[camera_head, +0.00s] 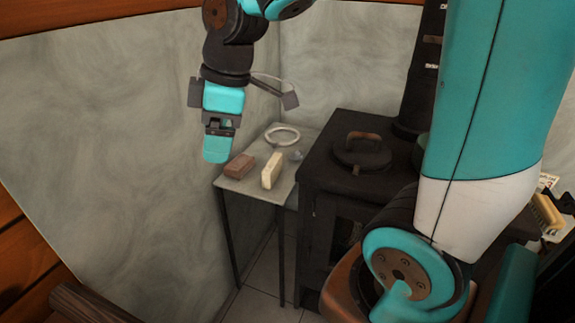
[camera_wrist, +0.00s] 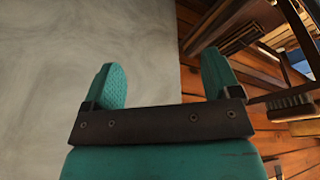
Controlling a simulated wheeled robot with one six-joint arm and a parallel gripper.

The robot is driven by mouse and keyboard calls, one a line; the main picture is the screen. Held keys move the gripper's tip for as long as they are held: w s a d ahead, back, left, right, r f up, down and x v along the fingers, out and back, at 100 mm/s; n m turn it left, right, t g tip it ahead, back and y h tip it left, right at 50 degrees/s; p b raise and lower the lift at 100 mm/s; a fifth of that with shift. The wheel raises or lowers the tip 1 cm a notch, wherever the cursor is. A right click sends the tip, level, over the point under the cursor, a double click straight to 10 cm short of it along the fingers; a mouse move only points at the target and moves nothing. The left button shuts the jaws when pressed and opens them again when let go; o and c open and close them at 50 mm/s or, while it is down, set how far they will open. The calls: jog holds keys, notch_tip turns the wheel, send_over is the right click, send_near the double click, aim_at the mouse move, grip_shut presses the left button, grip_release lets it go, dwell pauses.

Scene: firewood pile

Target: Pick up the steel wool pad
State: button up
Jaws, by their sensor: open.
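A small grey lump (camera_head: 296,156), which may be the steel wool pad, lies on the small side table (camera_head: 262,187) next to the black stove; it is too small to be sure. My gripper (camera_head: 218,140) hangs in front of the wall, to the left of the table's objects and apart from them. In the wrist view my gripper (camera_wrist: 165,80) shows two teal fingers spread wide with nothing between them. The pad is not visible in the wrist view.
The table also holds a reddish-brown block (camera_head: 239,166), a cream block (camera_head: 272,170) and a pale ring (camera_head: 283,136). The black stove (camera_head: 345,185) with a lidded top stands close on the right. The wrist view shows wall (camera_wrist: 60,60) and wooden planks (camera_wrist: 215,25).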

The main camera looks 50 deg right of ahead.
jog(key=w+d+f+n+h+b, duration=0.2)
jog(key=w+d+f+n+b, duration=0.3)
jog(key=w+d, duration=0.5)
jog(key=n+h+b, duration=0.4)
jog(key=n+b, duration=0.3)
jog(key=b, duration=0.3)
send_over(296, 153)
jog(key=s+a, duration=0.1)
jog(key=a, duration=0.1)
notch_tip(296, 153, down, 22)
jog(key=shift+s+a+f, duration=0.15)
jog(key=shift+f, duration=0.05)
jog(key=shift+b+x, duration=0.75)
jog(key=shift+x, duration=2.2)
jog(key=shift+s, duration=0.1)
jog(key=c, duration=1)
